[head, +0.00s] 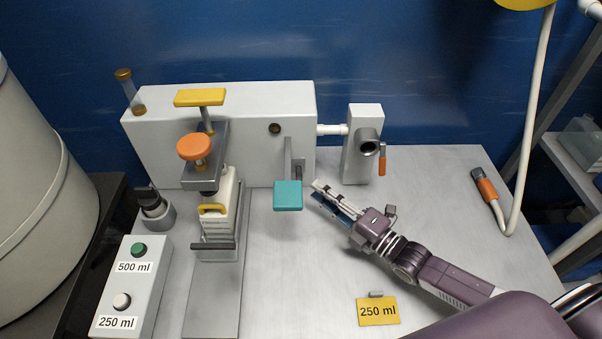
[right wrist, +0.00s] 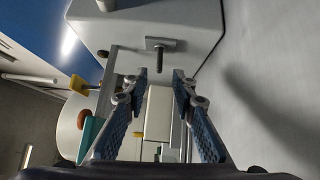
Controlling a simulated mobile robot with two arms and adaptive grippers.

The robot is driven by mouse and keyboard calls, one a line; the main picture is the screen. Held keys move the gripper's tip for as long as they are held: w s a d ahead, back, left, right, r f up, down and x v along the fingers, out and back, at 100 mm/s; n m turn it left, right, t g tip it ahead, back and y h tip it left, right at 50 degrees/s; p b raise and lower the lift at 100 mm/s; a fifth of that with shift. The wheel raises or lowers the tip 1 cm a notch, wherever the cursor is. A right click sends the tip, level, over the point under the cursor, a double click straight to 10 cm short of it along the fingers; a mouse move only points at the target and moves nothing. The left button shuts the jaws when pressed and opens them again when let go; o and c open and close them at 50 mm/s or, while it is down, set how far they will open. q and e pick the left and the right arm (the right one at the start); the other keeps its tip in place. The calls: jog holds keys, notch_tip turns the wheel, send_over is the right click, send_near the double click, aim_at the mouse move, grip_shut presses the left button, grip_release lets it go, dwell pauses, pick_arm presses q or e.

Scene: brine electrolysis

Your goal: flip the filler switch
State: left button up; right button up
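A short dark toggle on a small plate, which looks like the filler switch (right wrist: 158,55), sticks out from the pale machine's front face. In the head view it seems to show as a dark bit (head: 298,172) just behind the teal paddle (head: 288,196), mostly covered. My right gripper (head: 318,192) is to the right of the teal paddle, low over the table, pointing left toward the machine. In the right wrist view its fingers (right wrist: 159,78) are spread with nothing between them; the toggle appears beyond their tips, apart from them. My left gripper is not in view.
The machine (head: 240,105) carries an orange knob (head: 195,146) and yellow handle (head: 200,97). A white canister (head: 220,215) stands under the knob. A spout unit (head: 362,150) is at right. A button box (head: 135,280) and yellow 250 ml card (head: 378,312) lie nearer.

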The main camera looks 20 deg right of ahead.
aim_at(299, 174)
jog(key=x, duration=0.4)
jog(key=shift+r, duration=0.15)
jog(key=shift+x, duration=1.1)
jog(key=shift+c, duration=0.6)
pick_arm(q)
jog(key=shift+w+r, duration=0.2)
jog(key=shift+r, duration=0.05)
pick_arm(e)
grip_shut()
